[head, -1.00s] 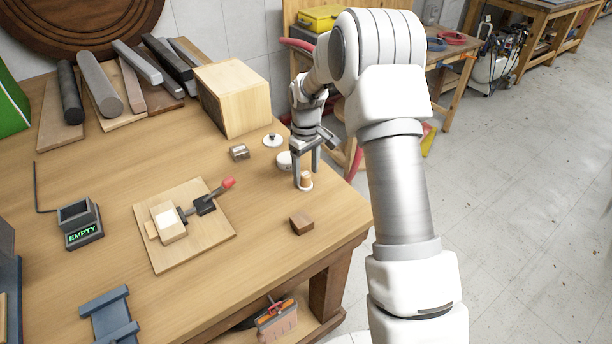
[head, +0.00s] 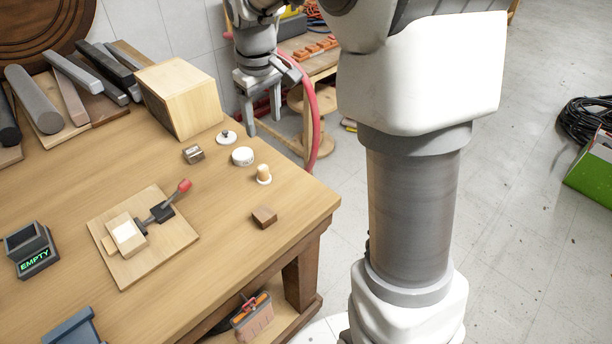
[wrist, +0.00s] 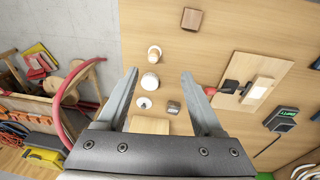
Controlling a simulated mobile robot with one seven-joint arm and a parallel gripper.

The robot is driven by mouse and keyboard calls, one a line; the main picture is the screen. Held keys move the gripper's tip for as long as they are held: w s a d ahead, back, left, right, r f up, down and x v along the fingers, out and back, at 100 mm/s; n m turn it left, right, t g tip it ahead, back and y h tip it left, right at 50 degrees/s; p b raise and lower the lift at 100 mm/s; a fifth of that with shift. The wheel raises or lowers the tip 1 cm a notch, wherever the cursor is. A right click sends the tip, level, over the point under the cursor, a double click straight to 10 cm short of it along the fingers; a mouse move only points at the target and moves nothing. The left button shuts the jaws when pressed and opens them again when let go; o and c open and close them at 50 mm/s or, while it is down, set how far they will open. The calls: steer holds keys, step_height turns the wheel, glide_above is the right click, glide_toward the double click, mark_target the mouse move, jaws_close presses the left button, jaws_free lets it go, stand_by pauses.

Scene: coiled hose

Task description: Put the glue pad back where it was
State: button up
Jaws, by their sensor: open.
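No object is labelled as the glue pad, and I cannot tell for certain which one it is. A small wooden cylinder (head: 263,171) stands upright on a white round base near the table's right edge; it also shows in the wrist view (wrist: 154,51). A white round tin (head: 243,156) and a white disc with a dark knob (head: 227,137) stand just behind it. A jig board (head: 165,255) carries a pale block with a white top (head: 125,234) and a red-handled clamp. My gripper (head: 264,124) is open and empty, raised beyond the table's right edge; its fingers also show in the wrist view (wrist: 159,78).
A brown block (head: 264,217) and a small metal block (head: 193,154) lie near the round things. A large wooden box (head: 180,98) stands behind. A dark holder reading EMPTY (head: 31,250) is at left. A red hose (head: 314,125) hangs beside the table.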

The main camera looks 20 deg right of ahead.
steer(key=s+r+m+t, duration=0.2)
steer(key=s, duration=1)
steer(key=s+r+m+t, duration=0.2)
steer(key=s, duration=1)
steer(key=shift+s+r+m, duration=0.2)
steer(key=shift+r+m, duration=0.1)
steer(key=shift+r, duration=0.1)
